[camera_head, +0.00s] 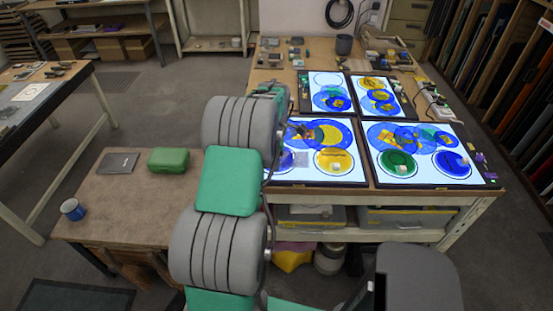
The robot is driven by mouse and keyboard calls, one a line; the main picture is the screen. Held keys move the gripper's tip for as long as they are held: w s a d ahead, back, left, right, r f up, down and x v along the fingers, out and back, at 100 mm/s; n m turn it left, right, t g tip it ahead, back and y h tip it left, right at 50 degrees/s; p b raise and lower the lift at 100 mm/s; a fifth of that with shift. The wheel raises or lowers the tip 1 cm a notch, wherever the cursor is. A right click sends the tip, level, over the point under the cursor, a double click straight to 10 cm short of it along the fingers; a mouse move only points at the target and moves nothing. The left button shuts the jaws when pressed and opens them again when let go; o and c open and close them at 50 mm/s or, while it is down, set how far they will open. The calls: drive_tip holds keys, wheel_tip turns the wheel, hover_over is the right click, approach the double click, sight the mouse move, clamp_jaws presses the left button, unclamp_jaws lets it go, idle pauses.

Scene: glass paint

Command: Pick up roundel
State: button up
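Several round glass roundels in blue, yellow and green lie on lit white panels on the workbench. A yellow roundel (335,160) lies at the front of the near left panel (345,178). A green roundel (397,164) and a blue roundel (453,164) lie on the near right panel (425,181). Larger blue discs overlap behind them. Which roundel is meant cannot be told. My gripper (302,128) seems to show as a small dark shape over the left part of the near left panel, mostly hidden behind my arm. Its fingers cannot be made out.
Two more lit panels lie farther back, with small blocks and a dark pot (344,44) behind. A lower brown table (140,205) at left holds a green case (168,160), a grey notebook (118,163) and a blue mug (73,209). Glass racks stand at right.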

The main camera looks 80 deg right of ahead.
clamp_jaws()
drive_tip(key=shift+r, duration=0.15)
